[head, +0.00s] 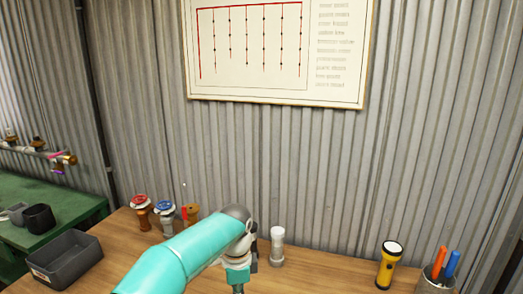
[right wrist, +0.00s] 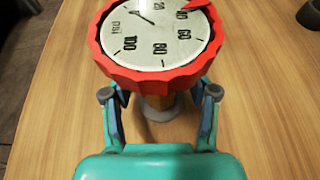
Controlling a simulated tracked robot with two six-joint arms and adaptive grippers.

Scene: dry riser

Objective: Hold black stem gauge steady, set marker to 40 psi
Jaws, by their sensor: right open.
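A gauge with a red scalloped rim (right wrist: 180,79) and a white dial (right wrist: 160,38) marked in psi fills the top of the right wrist view. A red marker (right wrist: 197,5) lies on the dial near 40. Its stem below the rim looks brass, not black, and is mostly hidden. My right gripper (right wrist: 160,93) is open, one finger on each side of the stem under the rim, not closed on it. In the head view my left arm reaches in from the lower left, and its gripper (head: 238,284) points down, cut off by the bottom edge. I cannot make out a black stem for certain.
A red-topped gauge (head: 140,212), a blue-topped gauge (head: 165,214) and a brass gauge (head: 191,213) stand at the back left. A grey bin (head: 68,262) is left, a clear cylinder (head: 277,246) centre, a yellow flashlight (head: 388,266) and pen cup (head: 436,284) right.

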